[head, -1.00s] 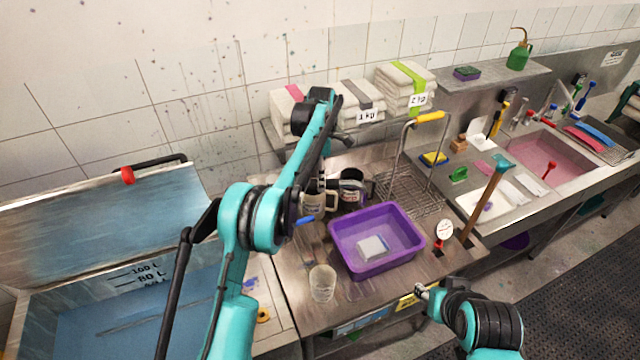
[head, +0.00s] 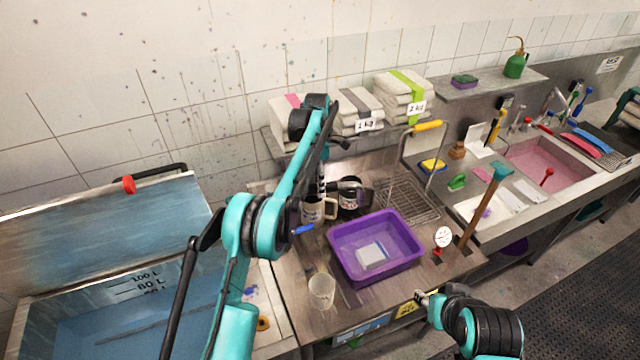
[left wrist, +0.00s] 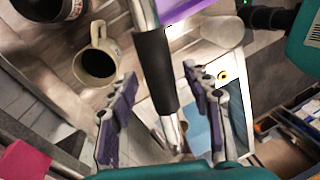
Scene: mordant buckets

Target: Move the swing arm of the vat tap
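The swing arm shows in the left wrist view as a metal pipe with a black sleeve (left wrist: 155,72). It runs between the fingers of my left gripper (left wrist: 160,76). The purple-padded fingers are open, one on each side of the sleeve, with visible gaps. In the head view my forearm hides most of the tap and this gripper; a blue lever (head: 303,229) shows beside the arm. The vat (head: 110,325), with litre marks inside, stands at the left. My right gripper (head: 424,297) is low at the counter's front edge, too small to read.
A beige mug (left wrist: 97,62) and a black mug (head: 350,203) stand close to the left gripper. A purple tub (head: 400,262) and a clear beaker (head: 321,290) stand on the steel counter. A wire rack (head: 405,195) and folded towels (head: 402,88) are behind.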

